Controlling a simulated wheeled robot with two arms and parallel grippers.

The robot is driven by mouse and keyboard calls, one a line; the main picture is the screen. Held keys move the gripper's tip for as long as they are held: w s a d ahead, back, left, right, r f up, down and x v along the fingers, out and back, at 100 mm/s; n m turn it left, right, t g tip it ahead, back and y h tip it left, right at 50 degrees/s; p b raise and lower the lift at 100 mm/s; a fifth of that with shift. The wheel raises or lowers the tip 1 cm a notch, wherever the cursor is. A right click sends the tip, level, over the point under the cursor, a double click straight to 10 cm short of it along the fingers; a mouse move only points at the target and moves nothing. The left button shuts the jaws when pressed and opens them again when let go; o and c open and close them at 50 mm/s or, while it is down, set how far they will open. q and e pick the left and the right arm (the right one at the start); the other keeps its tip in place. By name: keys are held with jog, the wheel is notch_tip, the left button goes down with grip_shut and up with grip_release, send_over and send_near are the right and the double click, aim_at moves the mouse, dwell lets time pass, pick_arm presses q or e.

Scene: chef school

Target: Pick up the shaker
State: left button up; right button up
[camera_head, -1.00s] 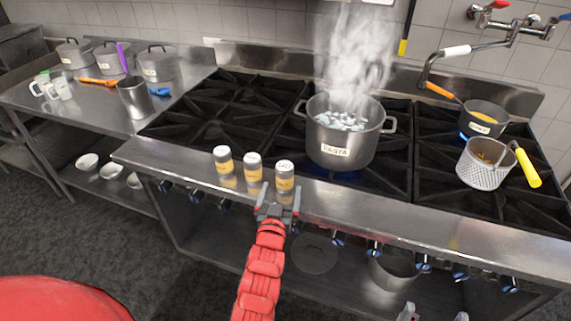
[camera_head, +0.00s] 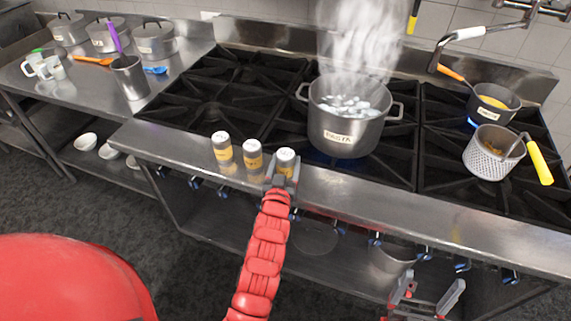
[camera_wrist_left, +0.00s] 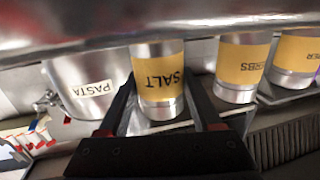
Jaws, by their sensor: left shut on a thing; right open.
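Three silver shakers with yellow labels stand in a row on the stove's front ledge. The rightmost shaker (camera_head: 286,157) is labelled SALT in the left wrist view (camera_wrist_left: 158,75), where it appears upside down. My left gripper (camera_head: 283,176) is shut on this salt shaker, with one finger on each side of it. The middle shaker (camera_head: 253,156) and the left shaker (camera_head: 222,148) stand to its left, clear of the fingers. Their labels are only partly readable in the wrist view. My right gripper (camera_head: 425,297) is open and empty, low in front of the stove.
A steaming PASTA pot (camera_head: 345,120) stands on the stove behind and right of the salt shaker. A perforated basket (camera_head: 490,155) and a small pan (camera_head: 493,103) are further right. A steel side table (camera_head: 90,85) with pots and mugs is at the left.

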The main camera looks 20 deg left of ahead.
pick_arm(q)
jog(key=shift+w+f, duration=0.15)
jog(key=shift+c, duration=1.2)
grip_shut()
jog(key=shift+r, duration=0.2)
